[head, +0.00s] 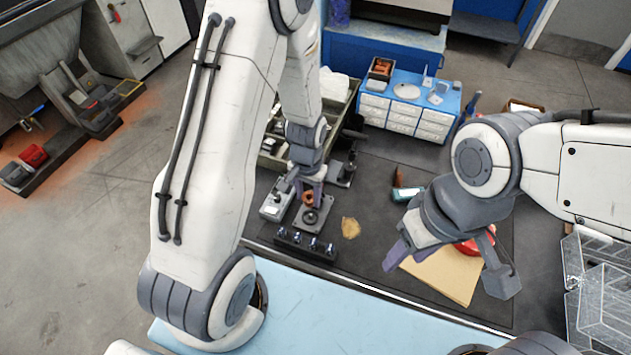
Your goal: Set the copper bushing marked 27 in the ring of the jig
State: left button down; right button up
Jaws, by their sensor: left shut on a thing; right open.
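My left gripper (308,186) is shut on a small copper bushing (308,198), low over the bench. The number on the bushing is too small to read. The jig (325,222), a small grey plate with a dark round ring (310,217), lies right below and in front of the bushing. I cannot tell whether the bushing touches the jig. My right gripper (447,268) is open and empty, with its fingers spread above a tan sheet (455,281) to the right.
A dark rack with several shiny posts (306,244) stands along the mat's front edge. A grey box (276,203) is left of the jig. A blue and white drawer unit (408,105) stands behind. The mat's middle is mostly clear.

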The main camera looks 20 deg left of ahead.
aim_at(309, 216)
pick_arm(q)
jog(key=shift+w+f+b, duration=0.1)
jog(key=shift+f+b, duration=0.25)
jog(key=shift+f, duration=0.05)
notch_tip(309, 216, down, 3)
jog(key=b, duration=0.3)
jog(key=shift+w+d+f, duration=0.1)
jog(key=shift+f+b, duration=0.4)
jog(key=shift+f, duration=0.15)
jog(key=shift+s, duration=0.25)
jog(key=shift+f+b, duration=0.95)
jog(key=shift+f, duration=0.4)
dwell(0.4)
jog(key=shift+c, duration=1.6)
grip_release()
